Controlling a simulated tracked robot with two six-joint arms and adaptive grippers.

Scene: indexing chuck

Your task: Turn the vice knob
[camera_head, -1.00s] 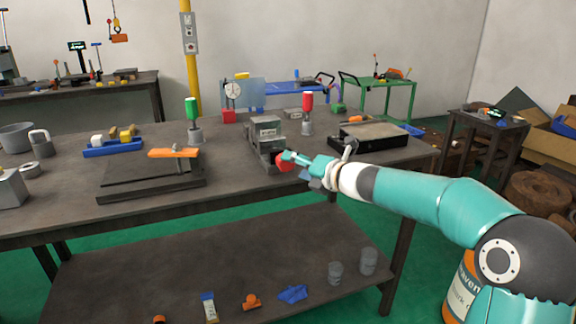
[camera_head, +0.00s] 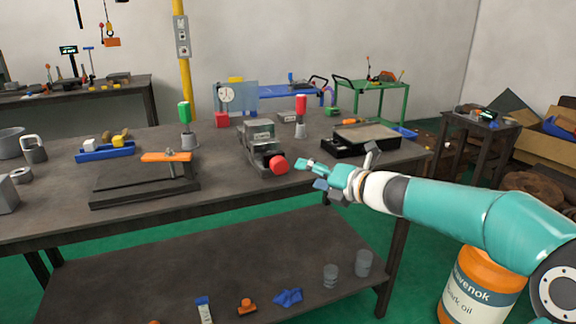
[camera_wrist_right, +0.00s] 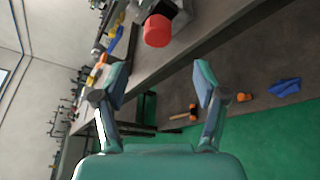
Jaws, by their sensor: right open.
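The grey vice (camera_head: 257,143) stands near the front edge of the workbench. Its red knob (camera_head: 278,164) faces the front right of the bench. The knob shows in the right wrist view (camera_wrist_right: 157,30) at the top, beyond the fingertips. My right gripper (camera_head: 306,167) is just right of the knob in the head view, apart from it. In the right wrist view its two fingers (camera_wrist_right: 160,82) are spread wide with nothing between them. My left gripper is in neither view.
The workbench (camera_head: 232,190) also holds a black plate with an orange bar (camera_head: 166,157), a green-topped tool (camera_head: 184,113), a red-topped tool (camera_head: 301,105) and a black tray (camera_head: 345,147). Two grey cups (camera_head: 363,263) stand on the lower shelf.

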